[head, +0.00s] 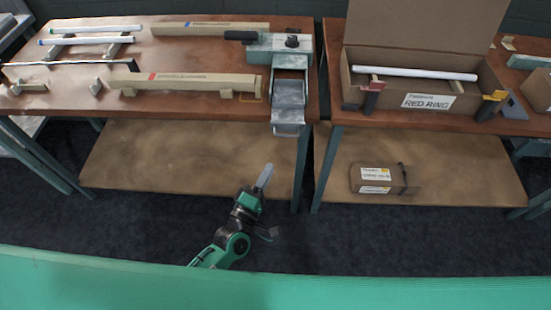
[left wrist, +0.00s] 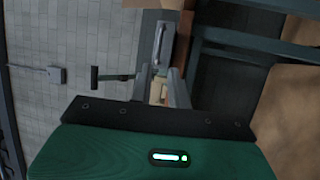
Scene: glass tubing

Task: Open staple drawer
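The green stapling machine (head: 272,50) stands at the right end of the left workbench, with a black-handled lever pointing left. Its grey metal drawer part (head: 288,93) sticks out over the bench's front edge; how far it is pulled out is hard to tell. My left gripper (head: 263,180) is below and in front of the drawer, apart from it. In the left wrist view its two fingers (left wrist: 161,88) are spread with a gap between them. Beyond them a grey part with a handle-like bar (left wrist: 162,44) shows, seemingly the drawer. My right gripper is not in view.
Glass tubes, wooden rests and labelled long boxes (head: 190,82) lie on the left bench (head: 60,100). An open carton marked RED RING (head: 428,101) stands on the right bench. A small carton (head: 380,180) sits on the lower shelf. The floor in front is clear.

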